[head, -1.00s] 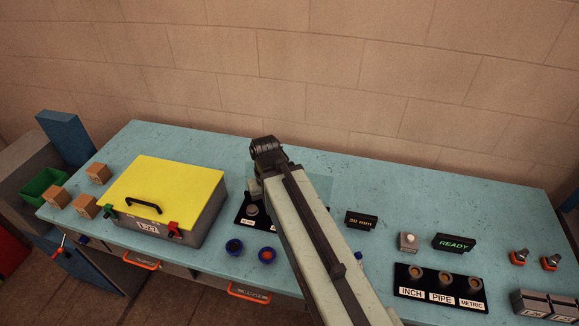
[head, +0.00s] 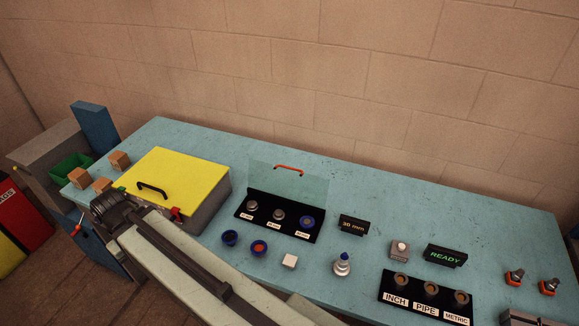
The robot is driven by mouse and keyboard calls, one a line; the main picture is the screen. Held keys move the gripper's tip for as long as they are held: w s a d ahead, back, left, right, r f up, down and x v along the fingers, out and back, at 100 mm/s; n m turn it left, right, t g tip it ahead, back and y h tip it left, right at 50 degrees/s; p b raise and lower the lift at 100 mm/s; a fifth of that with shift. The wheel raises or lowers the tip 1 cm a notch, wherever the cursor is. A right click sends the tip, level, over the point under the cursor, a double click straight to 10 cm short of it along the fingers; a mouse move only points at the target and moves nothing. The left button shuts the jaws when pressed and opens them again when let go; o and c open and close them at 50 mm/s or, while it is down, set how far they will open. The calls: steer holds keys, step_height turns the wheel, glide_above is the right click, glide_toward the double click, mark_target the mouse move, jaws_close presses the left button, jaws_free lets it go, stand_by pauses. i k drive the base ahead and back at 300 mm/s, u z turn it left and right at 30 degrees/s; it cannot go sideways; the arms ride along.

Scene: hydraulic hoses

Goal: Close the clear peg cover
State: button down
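The clear peg cover (head: 275,183) stands raised at the back of a black peg board (head: 265,221), with a red handle (head: 289,169) along its top edge. The cover is open. Two grey pegs (head: 278,214) and a blue-ringed one (head: 307,222) sit in the board, with white labels in front. My gripper (head: 110,203) is far to the left of the cover, at the front left of the yellow-lidded box. Its fingers are dark and small here, so I cannot tell whether it is open or shut.
The yellow-lidded box (head: 178,176) stands between my gripper and the peg board. The table behind is clear.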

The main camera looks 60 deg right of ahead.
mark_target(288, 181)
steer(key=k, duration=1.15)
